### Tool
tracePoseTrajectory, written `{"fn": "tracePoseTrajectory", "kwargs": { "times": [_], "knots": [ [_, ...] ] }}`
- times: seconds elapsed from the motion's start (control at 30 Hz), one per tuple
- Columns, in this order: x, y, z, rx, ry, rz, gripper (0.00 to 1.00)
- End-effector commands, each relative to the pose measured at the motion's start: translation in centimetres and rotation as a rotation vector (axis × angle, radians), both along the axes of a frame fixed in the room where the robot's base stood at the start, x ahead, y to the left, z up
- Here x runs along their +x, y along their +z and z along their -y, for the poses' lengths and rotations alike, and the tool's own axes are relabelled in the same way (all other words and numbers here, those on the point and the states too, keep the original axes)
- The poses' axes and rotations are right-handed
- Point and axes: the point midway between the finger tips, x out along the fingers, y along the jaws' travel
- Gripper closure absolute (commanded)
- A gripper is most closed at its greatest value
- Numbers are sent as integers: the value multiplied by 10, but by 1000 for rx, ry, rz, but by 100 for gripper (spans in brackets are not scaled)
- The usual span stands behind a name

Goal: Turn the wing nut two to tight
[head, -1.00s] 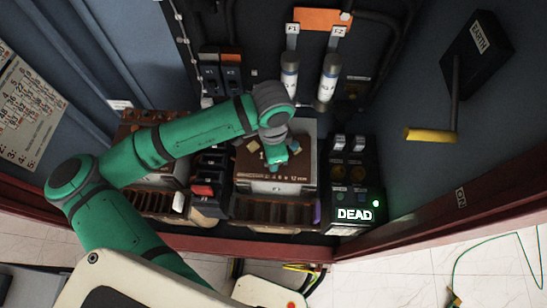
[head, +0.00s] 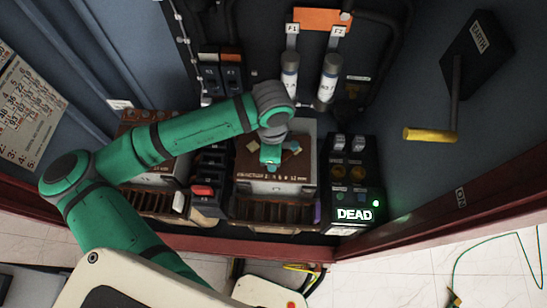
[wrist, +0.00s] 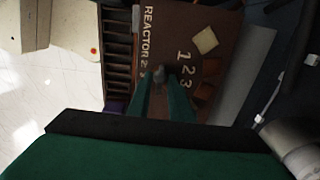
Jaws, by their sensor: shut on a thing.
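My gripper (head: 270,162) points down at the brown top plate (head: 246,158) of a box in the cabinet's middle. In the wrist view the two green fingers of my gripper (wrist: 162,84) are shut on a small grey piece, which I take as the wing nut (wrist: 160,72). The plate (wrist: 184,18) has white lettering reading "REACTOR 2" and the numbers 1, 2, 3 to the right of the nut. A pale tan square piece (wrist: 205,41) lies beyond the numbers. In the head view the fingers hide the nut.
A black unit with a lit "DEAD" sign (head: 354,214) stands right of the box. A black switch block with a red part (head: 203,191) stands to its left. Two fuse tubes (head: 328,80) stand behind. A yellow-handled earth lever (head: 430,134) is on the right wall.

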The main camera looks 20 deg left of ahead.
Motion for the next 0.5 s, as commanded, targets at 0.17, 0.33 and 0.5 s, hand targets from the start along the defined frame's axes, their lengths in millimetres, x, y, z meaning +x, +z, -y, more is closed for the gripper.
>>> {"fn": "tracePoseTrajectory", "kwargs": {
  "times": [0.17,0.33,0.5],
  "knots": [
    [2,1,-2,3,3,5,75],
    [1,1,-1,2,2,4,75],
    [1,5,-1,2,2,4,75]
  ]
}}
